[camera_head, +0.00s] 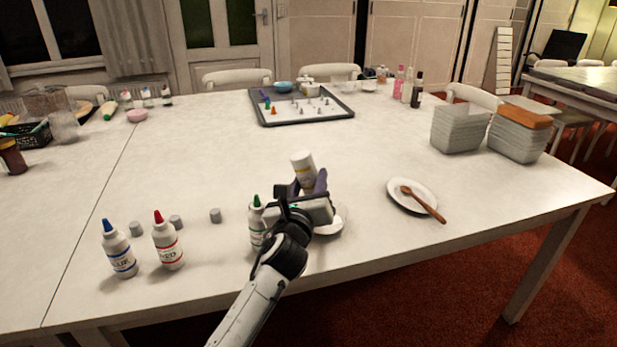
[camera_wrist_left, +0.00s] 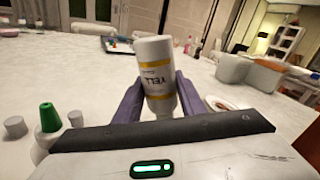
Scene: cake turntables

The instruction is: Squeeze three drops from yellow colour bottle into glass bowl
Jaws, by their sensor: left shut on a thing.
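My left gripper (camera_head: 308,184) is shut on the yellow colour bottle (camera_head: 303,165), a white bottle with a yellow band. It also shows in the left wrist view (camera_wrist_left: 157,65) between the purple fingers, its lettering reading "YELL". The bottle is turned over with its plain white base up, tilted slightly. Its nozzle is hidden behind my gripper. A pale round dish (camera_head: 331,222) shows partly behind and below my gripper. I cannot tell whether it is the glass bowl or something under it, and its inside is hidden. No drops are visible. My right gripper is out of view.
Blue-tipped (camera_head: 119,251), red-tipped (camera_head: 167,243) and green-tipped (camera_head: 256,224) bottles stand front left near grey caps (camera_head: 215,215). A plate (camera_head: 403,203) with a wooden spoon lies right. A dark-rimmed tray (camera_head: 300,121) lies behind. The table's middle is clear.

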